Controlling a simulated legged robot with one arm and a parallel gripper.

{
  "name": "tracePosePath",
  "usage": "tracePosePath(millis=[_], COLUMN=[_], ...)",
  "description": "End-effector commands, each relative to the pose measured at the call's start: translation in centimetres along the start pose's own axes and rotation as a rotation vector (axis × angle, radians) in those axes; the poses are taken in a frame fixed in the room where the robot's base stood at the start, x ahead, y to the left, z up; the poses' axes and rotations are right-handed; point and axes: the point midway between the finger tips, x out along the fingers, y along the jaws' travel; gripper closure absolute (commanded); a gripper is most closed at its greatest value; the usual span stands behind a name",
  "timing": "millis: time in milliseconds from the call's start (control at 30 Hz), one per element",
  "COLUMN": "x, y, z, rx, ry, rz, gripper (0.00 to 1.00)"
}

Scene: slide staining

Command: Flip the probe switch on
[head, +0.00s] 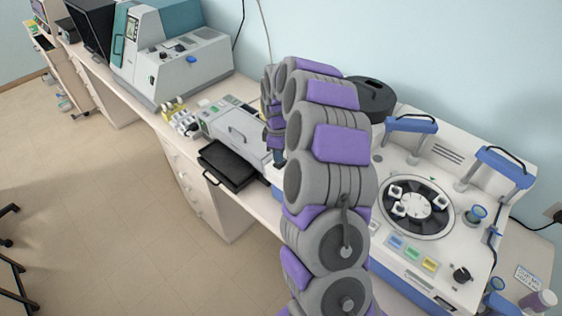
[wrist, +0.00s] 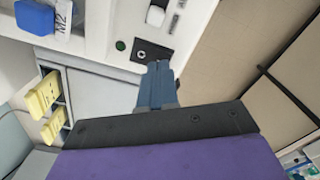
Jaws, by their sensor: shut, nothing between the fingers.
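In the wrist view, my gripper (wrist: 158,66) is shut and empty, its blue fingers together. Its tips are just below a small black switch plate (wrist: 143,48) on a white device face (wrist: 98,30). I cannot tell whether they touch it. I cannot read a label naming this the probe switch, nor make out its position. A round green part (wrist: 120,45) is left of the plate, and a white knob or lever (wrist: 156,15) is above it. In the head view, my arm covers the middle, and the gripper end (head: 279,157) is mostly hidden behind it.
In the head view, a black tray (head: 228,165) juts from the counter. A white rotor machine (head: 450,245) stands right. The floor (head: 90,190) is open at left.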

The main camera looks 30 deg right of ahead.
Motion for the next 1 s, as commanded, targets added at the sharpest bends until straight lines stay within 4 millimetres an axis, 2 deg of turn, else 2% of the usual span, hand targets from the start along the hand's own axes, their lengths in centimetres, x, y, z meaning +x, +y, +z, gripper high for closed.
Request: tracePosePath(millis=[1000], x=[0.58], y=[-0.02], z=[0.01], rx=[0.0], ry=[-0.001], rz=[-0.001], gripper=[1.0])
